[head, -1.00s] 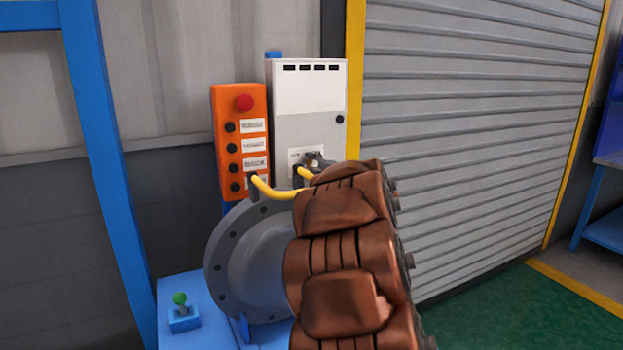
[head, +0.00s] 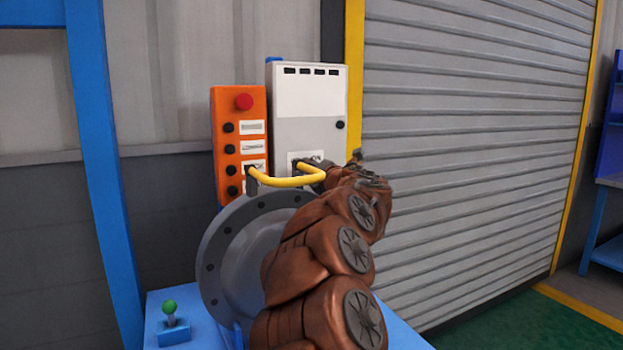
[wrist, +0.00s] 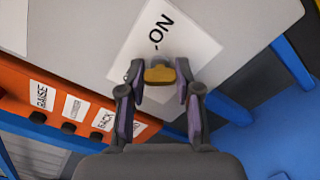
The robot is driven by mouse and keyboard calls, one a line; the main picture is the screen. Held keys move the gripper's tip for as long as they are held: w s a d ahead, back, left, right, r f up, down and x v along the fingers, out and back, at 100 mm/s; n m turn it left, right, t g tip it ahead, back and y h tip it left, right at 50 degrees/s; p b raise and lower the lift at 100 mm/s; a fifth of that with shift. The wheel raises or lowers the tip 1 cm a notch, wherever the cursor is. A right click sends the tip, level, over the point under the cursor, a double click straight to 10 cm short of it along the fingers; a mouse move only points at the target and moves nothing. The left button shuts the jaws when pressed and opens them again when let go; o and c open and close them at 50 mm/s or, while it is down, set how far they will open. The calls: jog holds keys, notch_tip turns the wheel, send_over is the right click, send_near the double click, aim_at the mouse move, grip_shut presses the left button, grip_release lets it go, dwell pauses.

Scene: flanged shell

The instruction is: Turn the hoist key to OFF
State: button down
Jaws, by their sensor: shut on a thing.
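The brass-coloured hoist key (wrist: 160,73) sits on the grey cabinet (head: 308,95), over a white label (wrist: 188,45) that reads ON; the rest of its lettering is partly hidden. My gripper (wrist: 158,84) is shut on the key, one finger on each side of it. In the head view my gripper (head: 318,165) is at the lower part of the cabinet front, largely hidden by my wrist and the yellow handle. The key itself cannot be made out there.
A yellow handle (head: 285,182) stands close in front of my gripper. An orange button box (head: 240,140) with a red button is left of the cabinet. The grey flanged shell (head: 235,255) is below, near my arm. A green-knobbed lever (head: 170,308) stands at lower left.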

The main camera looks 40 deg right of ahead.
jog(key=shift+f+n+b, duration=0.1)
jog(key=shift+n+b, duration=0.3)
jog(key=shift+n, duration=0.2)
jog(key=c, duration=0.8)
grip_release()
jog(key=v, duration=1.2)
jog(key=shift+a, duration=0.15)
